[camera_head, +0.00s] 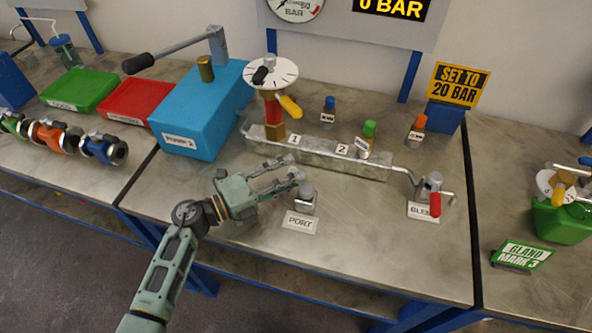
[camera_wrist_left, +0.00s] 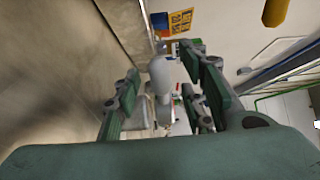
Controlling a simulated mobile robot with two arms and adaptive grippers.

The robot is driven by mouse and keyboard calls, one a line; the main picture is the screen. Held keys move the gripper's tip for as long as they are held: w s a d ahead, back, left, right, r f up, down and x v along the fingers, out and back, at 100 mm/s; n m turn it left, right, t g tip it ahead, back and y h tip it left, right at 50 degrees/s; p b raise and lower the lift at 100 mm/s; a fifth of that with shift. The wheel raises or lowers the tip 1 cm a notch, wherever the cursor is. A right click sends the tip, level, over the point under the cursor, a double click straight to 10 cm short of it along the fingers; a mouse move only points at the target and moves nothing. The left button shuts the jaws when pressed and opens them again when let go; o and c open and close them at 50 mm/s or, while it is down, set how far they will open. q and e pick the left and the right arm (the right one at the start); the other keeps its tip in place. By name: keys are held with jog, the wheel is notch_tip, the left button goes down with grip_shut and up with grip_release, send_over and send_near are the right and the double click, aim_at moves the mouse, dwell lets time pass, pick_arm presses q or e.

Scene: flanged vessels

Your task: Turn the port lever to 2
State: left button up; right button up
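The white PORT label (camera_head: 300,222) lies at the middle front of the bench. A small grey port fitting (camera_head: 306,199) stands just behind it. My left gripper (camera_head: 295,171) reaches in from the left, low over the bench, with its fingertips at the top of this fitting. Its fingers are spread apart. In the left wrist view a grey rounded handle (camera_wrist_left: 160,76) shows between the open fingers (camera_wrist_left: 160,92), with gaps at its sides. The lever's direction is partly hidden by the fingers. Number plates 1 (camera_head: 294,139) and 2 (camera_head: 342,149) sit on the metal manifold behind.
A blue pump box (camera_head: 200,105) with a long black-gripped handle stands at the back left. A red-handled bleed valve (camera_head: 433,195) is to the right. The bench front is clear.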

pick_arm(q)
jog(key=shift+x, duration=1)
jog(key=c, duration=0.4)
grip_shut()
pick_arm(e)
jog(key=shift+w+d+r, duration=0.15)
jog(key=shift+w+d, duration=0.25)
jog(key=shift+d, duration=0.25)
jog(key=shift+d, duration=0.15)
